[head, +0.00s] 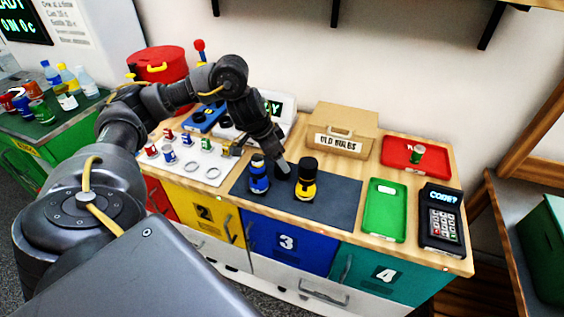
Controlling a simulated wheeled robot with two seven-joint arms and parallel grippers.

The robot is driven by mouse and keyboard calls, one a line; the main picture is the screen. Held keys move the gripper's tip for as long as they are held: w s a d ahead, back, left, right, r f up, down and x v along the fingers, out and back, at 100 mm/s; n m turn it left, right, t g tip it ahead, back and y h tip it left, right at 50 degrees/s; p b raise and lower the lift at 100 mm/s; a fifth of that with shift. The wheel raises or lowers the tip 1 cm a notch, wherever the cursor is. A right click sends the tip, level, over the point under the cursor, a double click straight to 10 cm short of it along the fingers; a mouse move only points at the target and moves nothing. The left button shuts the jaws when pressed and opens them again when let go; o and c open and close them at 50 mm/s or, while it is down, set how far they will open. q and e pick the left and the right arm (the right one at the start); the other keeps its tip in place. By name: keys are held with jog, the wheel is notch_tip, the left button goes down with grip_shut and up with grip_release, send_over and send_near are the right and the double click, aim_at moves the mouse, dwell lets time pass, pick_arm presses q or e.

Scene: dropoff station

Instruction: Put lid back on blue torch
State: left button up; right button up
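The blue torch (259,181) stands upright on the dark mat, with a dark part at its top. My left gripper (261,154) points down at it from above and behind. Its fingers look spread apart, one to the right of the torch's top and one to the left. I cannot tell whether they touch the torch. A yellow torch (306,184) with a black top stands upright just to the right. I cannot make out a separate loose lid; the gripper hides part of the area behind the blue torch. My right gripper is not in view.
A white board (192,178) with several small batteries lies left of the dark mat (333,205). A cardboard box (345,120) stands behind. A green tray (385,209), a red tray (398,166) and a keypad (441,220) are at right. The mat's right part is clear.

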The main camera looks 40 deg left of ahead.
pick_arm(q)
jog(key=x, duration=0.5)
jog(key=shift+s+a+f, duration=0.1)
jog(key=shift+a+f, duration=0.05)
jog(key=shift+a, duration=0.05)
jog(key=c, duration=1)
notch_tip(320, 180, up, 9)
jog(key=shift+r+p, duration=0.1)
jog(key=shift+p, duration=0.9)
jog(key=shift+c, duration=0.2)
jog(key=shift+r, duration=0.45)
